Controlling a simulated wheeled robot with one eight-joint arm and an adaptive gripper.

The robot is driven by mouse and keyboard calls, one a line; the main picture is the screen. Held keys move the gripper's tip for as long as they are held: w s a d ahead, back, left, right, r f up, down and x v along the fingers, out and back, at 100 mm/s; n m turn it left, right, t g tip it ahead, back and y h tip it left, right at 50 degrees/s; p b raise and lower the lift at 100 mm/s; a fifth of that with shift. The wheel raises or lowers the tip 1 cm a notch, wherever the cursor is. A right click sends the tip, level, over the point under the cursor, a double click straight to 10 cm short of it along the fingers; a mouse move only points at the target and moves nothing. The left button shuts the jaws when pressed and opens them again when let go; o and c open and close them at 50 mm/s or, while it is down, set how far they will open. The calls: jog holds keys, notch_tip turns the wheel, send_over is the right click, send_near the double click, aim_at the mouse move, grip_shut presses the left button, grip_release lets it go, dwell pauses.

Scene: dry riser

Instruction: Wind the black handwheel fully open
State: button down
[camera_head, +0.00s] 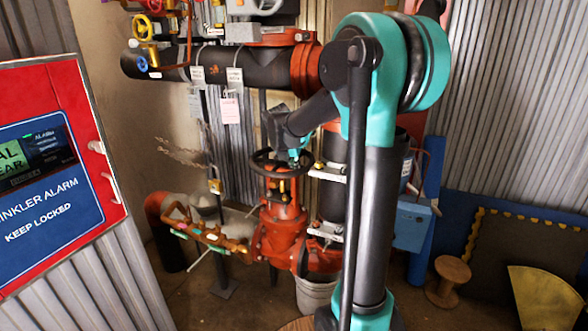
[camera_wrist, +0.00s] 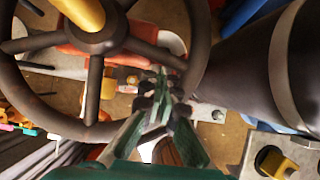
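The black handwheel (camera_head: 254,161) sits level on top of a red valve (camera_head: 283,222), with a yellow stem at its centre. In the wrist view, the handwheel (camera_wrist: 60,124) fills the upper left, with its hub and spokes in sight. My gripper (camera_head: 296,155) is at the right side of the wheel in the head view. In the wrist view, the two fingers of my gripper (camera_wrist: 162,78) come together at their tips. They cross over the rim, with the tips inside the ring between spokes. Whether the fingers touch the rim is unclear.
A black pipe (camera_wrist: 250,65) runs close to the right of the wheel in the wrist view. A red alarm panel (camera_head: 50,95) stands at left. A bucket (camera_head: 312,296) is below the valve. A wooden spool (camera_head: 450,280) stands on the floor at right.

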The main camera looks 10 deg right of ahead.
jog(key=shift+a, duration=0.1)
jog(key=r, duration=0.5)
jog(key=shift+s+a+r, duration=0.1)
jog(key=shift+a+r, duration=0.1)
jog(key=shift+a, duration=0.05)
jog(key=shift+a, duration=0.1)
jog(key=w+a, duration=0.4)
jog(key=a, duration=0.6)
notch_tip(320, 180, down, 6)
jog(key=s+d, duration=0.4)
jog(key=d, duration=0.6)
jog(key=shift+d+r, duration=0.2)
jog(key=shift+r, duration=0.1)
